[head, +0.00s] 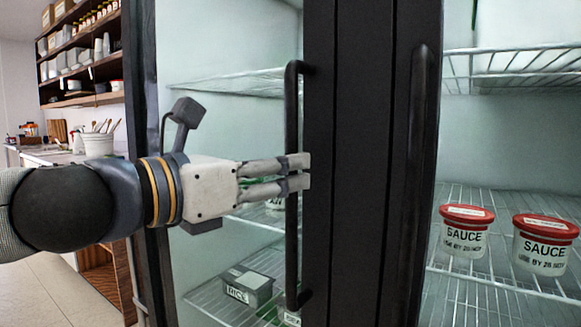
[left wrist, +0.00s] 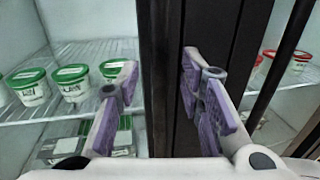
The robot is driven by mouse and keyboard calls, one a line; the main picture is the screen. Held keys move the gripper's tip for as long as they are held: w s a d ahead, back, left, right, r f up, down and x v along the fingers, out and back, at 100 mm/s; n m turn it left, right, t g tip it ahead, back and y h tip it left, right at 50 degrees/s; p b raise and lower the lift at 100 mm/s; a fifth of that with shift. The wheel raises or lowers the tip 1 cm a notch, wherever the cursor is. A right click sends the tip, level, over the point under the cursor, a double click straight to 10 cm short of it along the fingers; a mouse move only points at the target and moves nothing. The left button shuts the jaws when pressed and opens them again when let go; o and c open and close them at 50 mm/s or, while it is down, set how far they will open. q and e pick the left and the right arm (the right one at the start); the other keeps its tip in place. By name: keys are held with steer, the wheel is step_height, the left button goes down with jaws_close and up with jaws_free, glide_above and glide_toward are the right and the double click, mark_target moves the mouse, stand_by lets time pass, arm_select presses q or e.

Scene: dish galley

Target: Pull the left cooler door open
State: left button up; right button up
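The left cooler door has a glass pane and a dark frame (head: 320,250) with a long black vertical handle (head: 292,230). My left gripper (head: 303,172) is level with the middle of this handle, its fingertips overlapping it in the head view. In the left wrist view, my left gripper's fingers (left wrist: 157,90) are spread apart, with a dark vertical bar between them that looks like the handle. I cannot tell whether either finger touches it. The door looks shut. My right gripper is not in view.
The right door's black handle (head: 417,160) stands close by on the right. Behind the glass are red-lidded sauce tubs (head: 464,232), a rice container (head: 247,286) and green-lidded tubs (left wrist: 73,82) on wire shelves. A counter and shelving (head: 82,50) stand at the far left.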

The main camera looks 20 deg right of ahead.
arm_select(q)
steer(key=shift+x, duration=1.35)
jaws_close()
